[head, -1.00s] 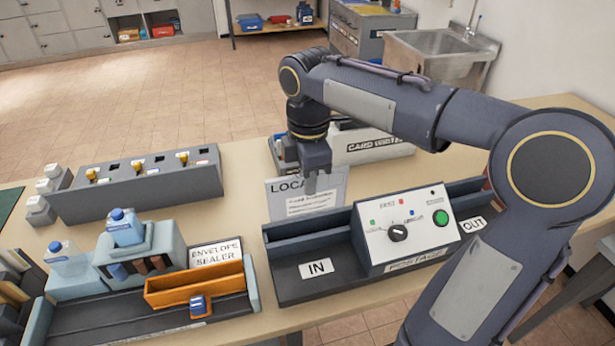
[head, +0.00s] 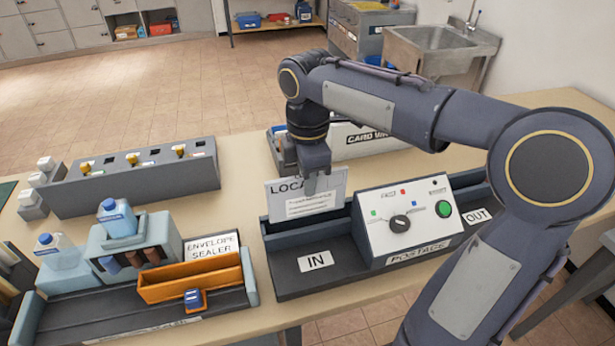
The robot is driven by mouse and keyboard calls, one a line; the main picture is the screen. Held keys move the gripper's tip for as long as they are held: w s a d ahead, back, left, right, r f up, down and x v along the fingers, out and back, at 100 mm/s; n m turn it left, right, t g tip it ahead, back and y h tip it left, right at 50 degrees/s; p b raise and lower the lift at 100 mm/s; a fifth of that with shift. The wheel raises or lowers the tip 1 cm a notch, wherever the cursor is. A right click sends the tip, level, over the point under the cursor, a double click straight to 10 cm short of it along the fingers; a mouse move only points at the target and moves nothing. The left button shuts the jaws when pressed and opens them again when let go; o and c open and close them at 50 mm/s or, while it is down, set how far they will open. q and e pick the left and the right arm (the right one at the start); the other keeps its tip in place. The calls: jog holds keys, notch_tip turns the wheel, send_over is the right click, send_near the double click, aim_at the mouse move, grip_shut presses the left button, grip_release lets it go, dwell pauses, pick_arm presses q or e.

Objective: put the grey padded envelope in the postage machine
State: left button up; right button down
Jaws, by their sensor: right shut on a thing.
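The light grey envelope (head: 285,205), printed with "LOCA" and smaller lines, hangs upright from my right gripper (head: 317,184). The right gripper is shut on its upper edge and covers part of the print. The envelope's lower edge overlaps the back wall of the postage machine in the picture; I cannot tell whether they touch. The postage machine (head: 408,250) has a white panel with a dark knob and a green button. Its IN tray (head: 300,284) is bare at the left, and the OUT side is at the right, partly behind my arm. My left gripper is not in view.
An envelope sealer (head: 130,262) with an orange tray (head: 190,278) stands left of the machine. A grey box with yellow knobs (head: 135,178) is behind it. A card writer (head: 360,140) stands behind my gripper. The tabletop (head: 240,205) between them is clear.

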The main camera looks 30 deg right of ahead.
aim_at(308, 214)
jog(key=shift+f+b, duration=1)
jog(key=shift+f, duration=0.5)
jog(key=shift+f+b, duration=1)
jog(key=shift+f, duration=0.45)
jog(key=c, duration=1.4)
grip_release()
jog(key=shift+r, duration=0.1)
notch_tip(308, 214, up, 7)
jog(key=p, duration=0.7)
